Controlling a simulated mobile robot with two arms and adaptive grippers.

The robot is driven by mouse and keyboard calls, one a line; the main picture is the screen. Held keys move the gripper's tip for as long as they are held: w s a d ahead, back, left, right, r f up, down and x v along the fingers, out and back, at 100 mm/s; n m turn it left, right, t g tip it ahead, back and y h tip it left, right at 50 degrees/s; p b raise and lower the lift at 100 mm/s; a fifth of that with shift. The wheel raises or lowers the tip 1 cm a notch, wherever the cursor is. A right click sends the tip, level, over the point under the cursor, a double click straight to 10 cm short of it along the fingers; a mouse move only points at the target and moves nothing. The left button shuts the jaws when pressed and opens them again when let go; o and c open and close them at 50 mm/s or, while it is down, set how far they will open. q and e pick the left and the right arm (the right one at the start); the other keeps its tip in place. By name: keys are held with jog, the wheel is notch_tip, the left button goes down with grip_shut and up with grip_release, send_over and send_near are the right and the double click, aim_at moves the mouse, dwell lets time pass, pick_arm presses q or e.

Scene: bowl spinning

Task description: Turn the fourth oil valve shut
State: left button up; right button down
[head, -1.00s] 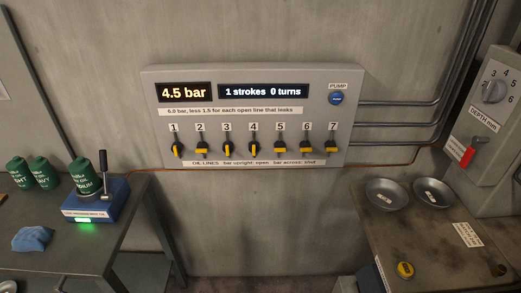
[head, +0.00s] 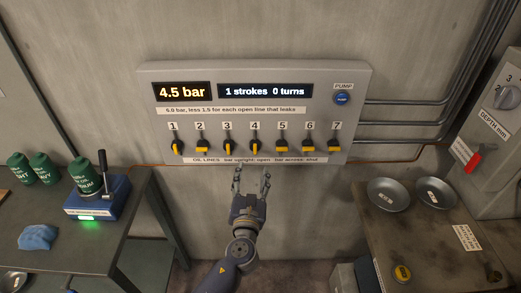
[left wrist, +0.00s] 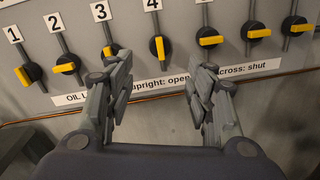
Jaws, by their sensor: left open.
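The fourth oil valve (head: 254,148) is a black knob with a yellow bar, under the label 4 on the wall panel. Its bar stands upright; it shows the same way in the left wrist view (left wrist: 160,48). Valves 1 (head: 174,147) and 3 (head: 227,148) also have their bars near upright. Valves 2 (head: 202,149), 5 (head: 282,149), 6 (head: 309,149) and 7 (head: 336,149) have their bars across. My left gripper (head: 252,173) is open and empty, just below valve 4 and apart from it. In the left wrist view a finger comes close to valve 3's image.
The panel (head: 360,90) reads 4.5 bar, 1 strokes, 0 turns. A blue PUMP button (head: 342,99) is at its upper right. A table with green cans (head: 84,172) stands left, and a bench with two metal bowls (head: 388,194) stands right.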

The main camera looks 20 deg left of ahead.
aim_at(254, 151)
pick_arm(q)
jog(key=p+x, duration=0.1)
jog(key=x, duration=0.9)
jog(key=shift+f, duration=0.1)
jog(key=shift+c, duration=0.4)
jog(key=c, duration=1)
